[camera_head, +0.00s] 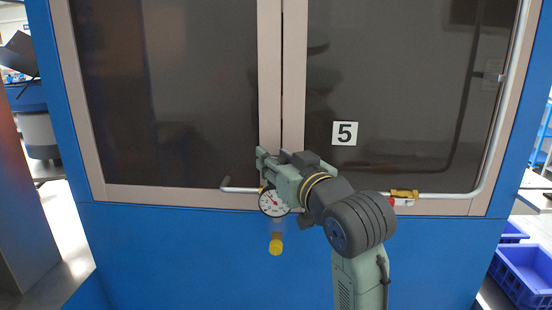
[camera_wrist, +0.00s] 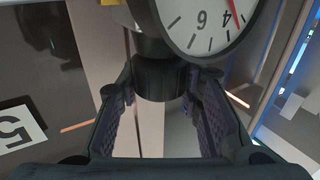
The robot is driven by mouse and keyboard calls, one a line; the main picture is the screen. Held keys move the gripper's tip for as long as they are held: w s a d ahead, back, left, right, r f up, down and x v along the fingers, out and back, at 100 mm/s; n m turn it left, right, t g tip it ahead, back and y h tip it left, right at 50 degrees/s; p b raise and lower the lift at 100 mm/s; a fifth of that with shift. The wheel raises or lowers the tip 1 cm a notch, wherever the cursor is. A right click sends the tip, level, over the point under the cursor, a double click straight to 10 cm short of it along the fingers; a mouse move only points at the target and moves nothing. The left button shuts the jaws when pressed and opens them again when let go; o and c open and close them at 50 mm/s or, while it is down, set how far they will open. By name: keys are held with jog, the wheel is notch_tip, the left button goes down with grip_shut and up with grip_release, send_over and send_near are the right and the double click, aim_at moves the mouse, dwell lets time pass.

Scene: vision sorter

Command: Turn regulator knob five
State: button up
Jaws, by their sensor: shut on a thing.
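The regulator's black knob (camera_wrist: 160,78) shows in the wrist view between the two fingers of my gripper (camera_wrist: 160,100), which is shut on it. In the head view my gripper (camera_head: 270,168) hides the knob. The regulator's round white pressure gauge (camera_head: 273,202) with a red needle hangs below the gripper; its dial also fills the top of the wrist view (camera_wrist: 205,22). A white label with a black 5 (camera_head: 345,133) is on the glass, up and right of the gripper. It also shows at the left of the wrist view (camera_wrist: 16,130).
A yellow-ended part (camera_head: 276,246) hangs below the gauge. A metal pipe (camera_head: 455,195) runs along the lower right and up the cabinet's right side, with a brass valve (camera_head: 405,193) on it. The blue cabinet (camera_head: 180,250) with dark glass doors stands close in front.

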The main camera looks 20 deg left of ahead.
jog(key=m+t+h, duration=0.2)
jog(key=m+t+h+p, duration=0.1)
jog(key=m+h, duration=0.1)
jog(key=h, duration=0.1)
jog(key=shift+s+a+t+h, duration=0.1)
jog(key=shift+t+h, duration=0.2)
jog(key=shift+t, duration=0.1)
jog(key=shift+m+t+h, duration=0.7)
jog(key=shift+m+h, duration=1)
jog(key=shift+h, duration=0.9)
jog(key=o, duration=1.2)
jog(key=s, duration=0.2)
jog(key=s+d, duration=0.1)
jog(key=s, duration=0.4)
jog(key=shift+s+d, duration=0.1)
jog(key=shift+d, duration=0.05)
